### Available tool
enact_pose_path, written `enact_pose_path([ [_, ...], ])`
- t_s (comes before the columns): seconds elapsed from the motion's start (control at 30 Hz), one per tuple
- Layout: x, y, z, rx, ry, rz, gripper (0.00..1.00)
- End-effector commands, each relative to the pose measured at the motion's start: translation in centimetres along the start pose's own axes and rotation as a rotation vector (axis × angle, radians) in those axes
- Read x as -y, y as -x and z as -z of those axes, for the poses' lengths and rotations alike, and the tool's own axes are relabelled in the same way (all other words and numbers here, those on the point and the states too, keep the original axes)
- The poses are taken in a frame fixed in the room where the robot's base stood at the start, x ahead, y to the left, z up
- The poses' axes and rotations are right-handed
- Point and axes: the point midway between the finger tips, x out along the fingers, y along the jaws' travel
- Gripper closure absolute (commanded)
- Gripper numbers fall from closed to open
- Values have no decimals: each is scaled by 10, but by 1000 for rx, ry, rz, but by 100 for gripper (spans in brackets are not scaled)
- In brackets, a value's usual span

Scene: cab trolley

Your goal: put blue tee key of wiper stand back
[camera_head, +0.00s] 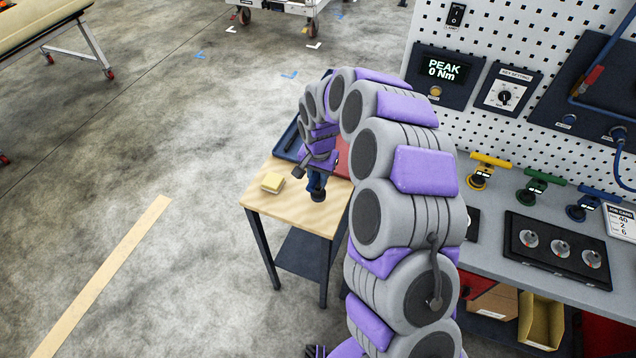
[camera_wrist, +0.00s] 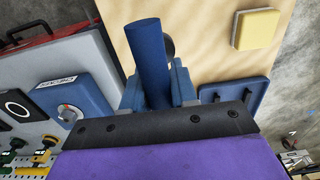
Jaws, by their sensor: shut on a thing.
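My gripper (camera_head: 316,178) hangs from the curled arm over the small wooden table (camera_head: 280,212). It is shut on a blue bar (camera_wrist: 148,55), a thick round rod that rises between the blue jaws in the wrist view. A dark round part shows just behind the rod; jaws and mount hide its lower end. I cannot tell whether this rod is a tee key. On the grey bench, a blue tee-shaped key (camera_head: 596,196) stands at the right of a row, after a yellow one (camera_head: 488,162) and a green one (camera_head: 544,180).
A yellow block (camera_head: 272,182) lies on the wooden table; it also shows in the wrist view (camera_wrist: 258,28). A flat blue piece (camera_wrist: 232,100) is near my jaws. A knob panel (camera_head: 556,246) sits on the bench below the pegboard (camera_head: 540,30). The floor at left is mostly clear.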

Motion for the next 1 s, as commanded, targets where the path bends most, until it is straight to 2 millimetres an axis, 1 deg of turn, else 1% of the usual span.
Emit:
enact_pose_path([
  [0.13,1,0,5,1,-1,0,100],
  [0.3,1,-26,4,2,1,-1,100],
  [0.4,1,-36,4,1,1,-2,100],
  [0.57,2,-37,4,2,1,-3,100],
  [0.6,2,-37,4,3,1,-4,72],
  [0.87,1,-36,4,2,1,-3,47],
  [1.0,1,-36,4,1,0,-2,47],
])
